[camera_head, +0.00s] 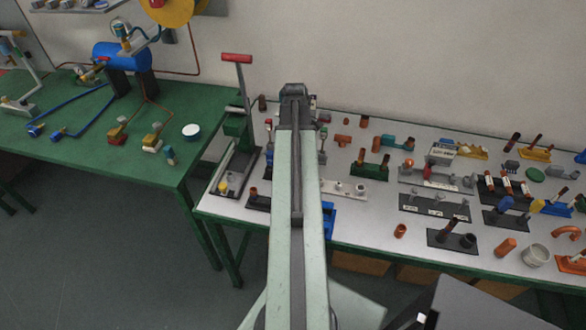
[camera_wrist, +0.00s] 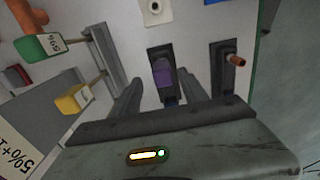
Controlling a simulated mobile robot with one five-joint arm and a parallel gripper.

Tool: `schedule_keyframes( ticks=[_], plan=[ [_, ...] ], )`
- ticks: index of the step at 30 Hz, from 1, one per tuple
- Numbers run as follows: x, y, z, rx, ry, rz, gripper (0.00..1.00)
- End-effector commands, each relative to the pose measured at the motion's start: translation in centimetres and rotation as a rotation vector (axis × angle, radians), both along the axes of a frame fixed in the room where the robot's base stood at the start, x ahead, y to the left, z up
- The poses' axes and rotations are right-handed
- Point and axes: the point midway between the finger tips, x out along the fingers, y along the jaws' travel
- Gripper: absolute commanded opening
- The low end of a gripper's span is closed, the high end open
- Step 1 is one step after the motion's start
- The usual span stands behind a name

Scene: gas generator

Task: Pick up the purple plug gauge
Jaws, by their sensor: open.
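The purple plug gauge (camera_wrist: 162,74) shows in the wrist view on a dark base plate (camera_wrist: 160,52). Below its purple part is a dark blue part, partly hidden by my gripper. My gripper (camera_wrist: 160,84) is open, with one finger on each side of the gauge and visible space between. I cannot tell how far above the plate the fingers are. In the head view my arm reaches over the bench and hides the gauge.
A dark plate with a copper-coloured peg (camera_wrist: 235,61) stands to the right in the wrist view. A green block (camera_wrist: 40,47) and a yellow block (camera_wrist: 75,99) are at left. The grey bench (camera_head: 365,215) is crowded; a red-handled press (camera_head: 237,120) stands left of my arm.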

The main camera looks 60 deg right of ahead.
Motion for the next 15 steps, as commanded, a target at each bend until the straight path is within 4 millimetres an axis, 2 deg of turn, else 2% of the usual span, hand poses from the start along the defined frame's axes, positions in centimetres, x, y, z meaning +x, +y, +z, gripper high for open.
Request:
schedule_keyframes(
  ticks=[1, 4, 7, 15],
  plan=[
    [0.0, 0.0, -0.8, 0.000, 0.000, 0.000, 0.51],
    [0.0, 0.0, -0.6, 0.000, 0.000, 0.000, 0.51],
    [-0.1, 0.1, -1.5, 0.000, 0.000, 0.000, 0.51],
    [-0.4, 0.4, -5.8, 0.000, 0.000, 0.001, 0.51]
  ],
)
